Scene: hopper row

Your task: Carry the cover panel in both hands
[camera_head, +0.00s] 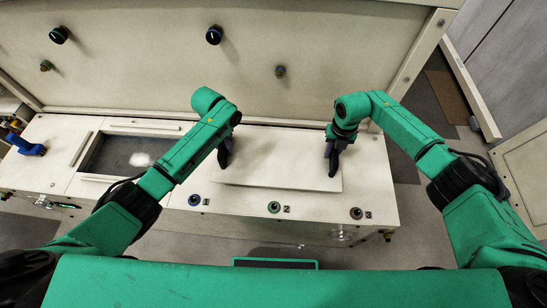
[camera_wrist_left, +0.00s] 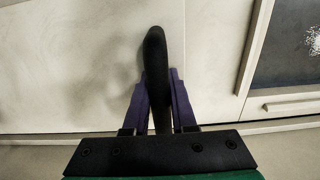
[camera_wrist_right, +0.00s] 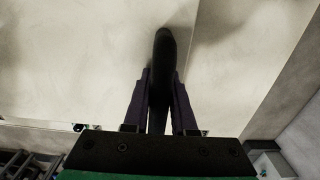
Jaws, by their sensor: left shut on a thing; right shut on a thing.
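The cover panel (camera_head: 281,172) is a flat, pale rectangle over the white bench top, with a dark handle near each end. My left gripper (camera_head: 224,153) is shut on its left handle; the left wrist view shows this dark handle (camera_wrist_left: 156,75) between the purple fingers. My right gripper (camera_head: 333,158) is shut on the right handle, which also shows in the right wrist view (camera_wrist_right: 163,75). The panel looks about level. I cannot tell whether it touches the bench or hangs just above it.
An open hopper (camera_head: 97,156) with pale material inside lies left of the panel, with a blue object (camera_head: 27,146) further left. Numbered fittings 1, 2 and 3 (camera_head: 356,213) line the bench's front. A white wall with knobs (camera_head: 214,35) rises behind.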

